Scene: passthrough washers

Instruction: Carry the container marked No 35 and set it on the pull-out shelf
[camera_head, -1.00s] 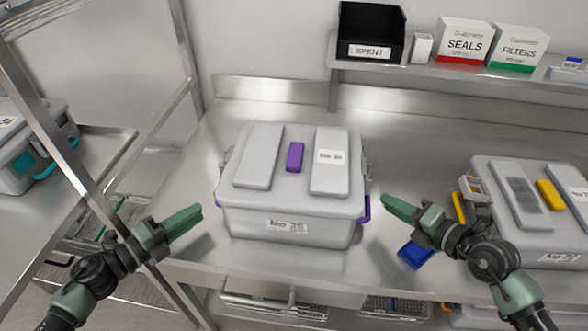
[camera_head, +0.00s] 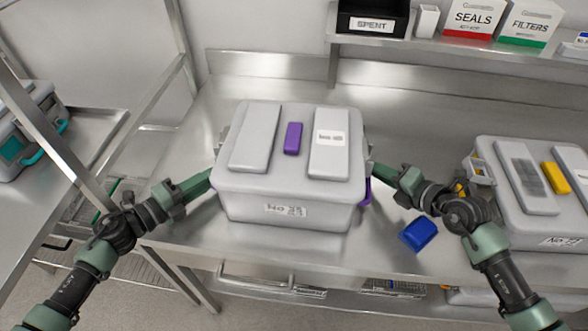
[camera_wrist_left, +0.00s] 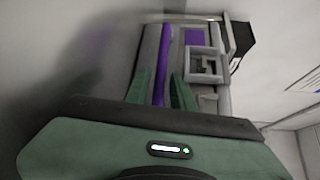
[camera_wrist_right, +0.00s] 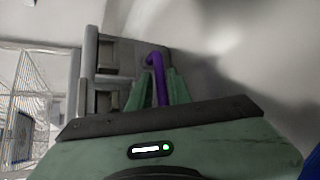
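The container (camera_head: 285,190), a grey lidded box with a purple latch and a label that seems to read No 35, sits on the steel bench. Purple side handles show in the left wrist view (camera_wrist_left: 163,60) and right wrist view (camera_wrist_right: 157,70). My left gripper (camera_head: 205,182) is at the box's left side, with its fingers apart around the left handle. My right gripper (camera_head: 377,172) is at its right side, with its fingers apart around the right handle. Firm contact cannot be told in either. I cannot tell for certain which surface is the pull-out shelf.
A similar box with a yellow latch (camera_head: 555,178) stands at right. A blue block (camera_head: 418,234) lies near the bench's front edge. A teal-handled box (camera_head: 30,135) is at far left, past a steel rack post. Wire shelving (camera_head: 95,215) is low at left. A wall shelf holds a SPENT bin (camera_head: 372,20).

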